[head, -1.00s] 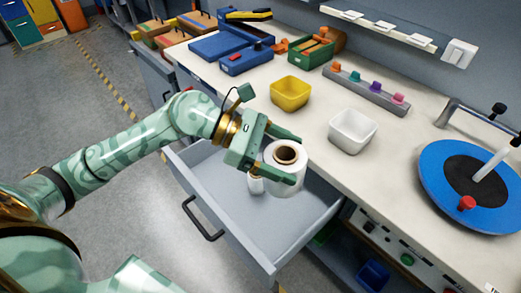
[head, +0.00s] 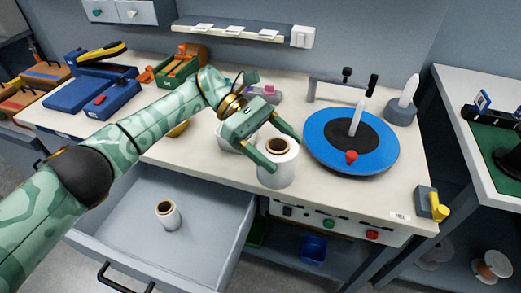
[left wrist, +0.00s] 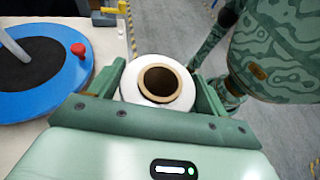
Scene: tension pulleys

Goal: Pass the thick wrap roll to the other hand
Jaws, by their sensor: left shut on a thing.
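The thick wrap roll (head: 277,165) is white with a brown core and stands upright between the fingers of my left gripper (head: 279,152). My left gripper is shut on it and holds it near the front edge of the bench, right of the open drawer. In the left wrist view the roll (left wrist: 158,88) fills the space between both fingers, its core opening facing the camera. A thinner roll (head: 168,215) stands in the drawer (head: 120,190). My right gripper is not seen in the head view; green patterned parts of mine show at the right of the left wrist view.
A blue turntable (head: 385,155) with an upright post and red knob lies right of the roll. A yellow-handled grey block (head: 431,204) sits at the bench's right corner. The drawer juts out below the bench front. Blue and green cases stand at the back left.

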